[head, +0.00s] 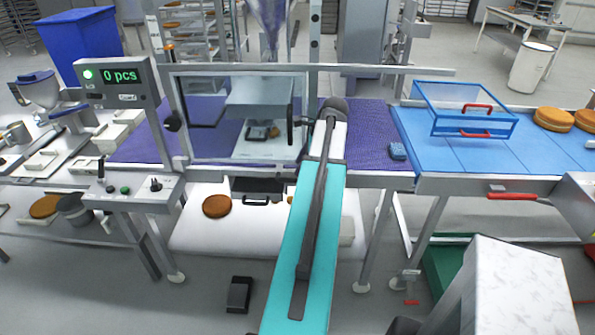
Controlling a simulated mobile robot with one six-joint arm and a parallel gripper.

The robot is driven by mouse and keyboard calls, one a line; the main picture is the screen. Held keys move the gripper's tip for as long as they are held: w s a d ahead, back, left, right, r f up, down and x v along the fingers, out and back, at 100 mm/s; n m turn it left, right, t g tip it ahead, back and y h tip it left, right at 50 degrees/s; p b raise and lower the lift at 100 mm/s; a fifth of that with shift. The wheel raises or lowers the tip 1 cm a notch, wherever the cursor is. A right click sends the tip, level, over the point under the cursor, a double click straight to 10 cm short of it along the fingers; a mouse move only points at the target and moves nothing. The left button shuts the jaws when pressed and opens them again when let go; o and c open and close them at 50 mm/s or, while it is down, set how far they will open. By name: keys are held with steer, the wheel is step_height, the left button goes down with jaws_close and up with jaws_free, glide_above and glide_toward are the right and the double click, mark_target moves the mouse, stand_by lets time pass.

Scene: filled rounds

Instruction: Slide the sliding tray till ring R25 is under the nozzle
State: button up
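A funnel-shaped hopper (268,18) narrows to a nozzle (271,52) above the guarded station in the middle of the head view. Below it, behind the clear guard, is a pale plate (262,152) with a small black handle-like part (258,133); I cannot tell for sure whether this is the sliding tray. No ring label R25 is readable, and the spot under the nozzle is partly covered by a grey box-like part (260,97). My teal and white arm reaches up to the right side of the guard. Its gripper is not clearly visible near the dark wrist.
A purple belt (372,135) runs behind the guard frame (240,68). A blue table (425,160) at right has a blue-framed clear cover (465,108) with red handles and brown rounds (553,118). A lower shelf (190,235) holds another round (216,206).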

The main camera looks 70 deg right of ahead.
steer(key=b+v, duration=0.1)
steer(key=v, duration=0.5)
steer(key=shift+s+r, duration=0.25)
steer(key=shift+s, duration=0.05)
